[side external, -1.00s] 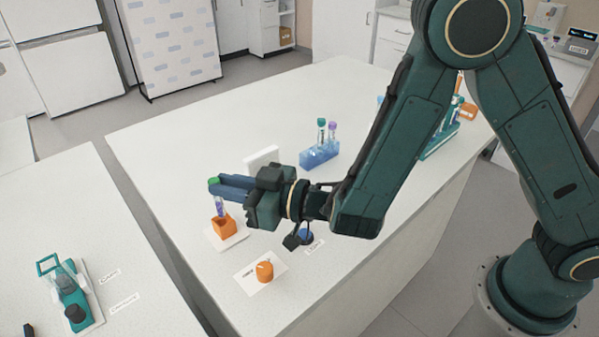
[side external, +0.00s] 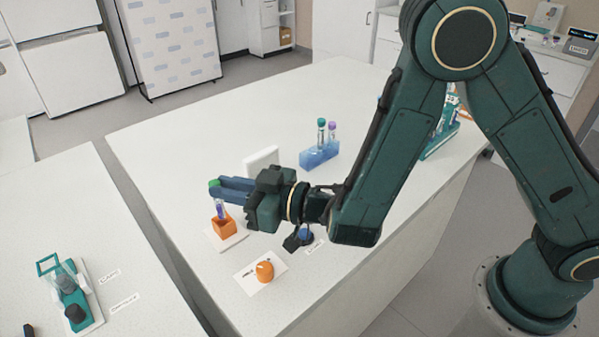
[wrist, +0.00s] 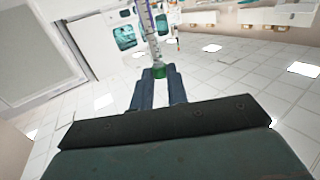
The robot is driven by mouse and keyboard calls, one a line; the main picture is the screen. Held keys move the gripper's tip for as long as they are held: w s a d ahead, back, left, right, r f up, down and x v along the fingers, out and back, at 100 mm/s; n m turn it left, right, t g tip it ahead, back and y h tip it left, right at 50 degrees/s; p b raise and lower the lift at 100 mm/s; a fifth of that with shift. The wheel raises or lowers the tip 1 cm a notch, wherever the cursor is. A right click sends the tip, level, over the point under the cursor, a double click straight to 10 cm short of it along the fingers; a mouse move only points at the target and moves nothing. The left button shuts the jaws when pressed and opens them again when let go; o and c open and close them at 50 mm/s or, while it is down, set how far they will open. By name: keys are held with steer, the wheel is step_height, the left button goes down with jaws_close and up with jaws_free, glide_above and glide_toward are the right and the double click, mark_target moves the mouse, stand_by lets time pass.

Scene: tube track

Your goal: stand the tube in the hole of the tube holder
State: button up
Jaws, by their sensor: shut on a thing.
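The tube (side external: 220,209) is clear with purple contents and a green cap. It hangs upright from my gripper (side external: 216,186), which is shut on it near the cap. The tube holder (side external: 223,226) is a small orange block with an opening in its top, on a white plate. The tube's lower end overlaps the holder's opening in the side view; how deep it sits inside is hidden by the holder's wall. In the wrist view, my fingers (wrist: 158,76) close around the green cap, and the tube (wrist: 149,30) runs toward the top edge. The holder cannot be made out there.
A blue rack (side external: 319,157) with two capped tubes stands behind, and a white block (side external: 262,158) is near my gripper. An orange knob (side external: 264,271) sits on a white card in front. A teal device (side external: 70,290) is on the left table. The bench's back left is clear.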

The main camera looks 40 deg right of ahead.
steer(key=shift+r, duration=0.4)
steer(key=shift+f, duration=0.4)
stand_by(1.4)
steer(key=shift+r, duration=0.4)
stand_by(0.4)
steer(key=o, duration=0.9)
steer(key=shift+d+r, duration=0.1)
steer(key=shift+r, duration=0.15)
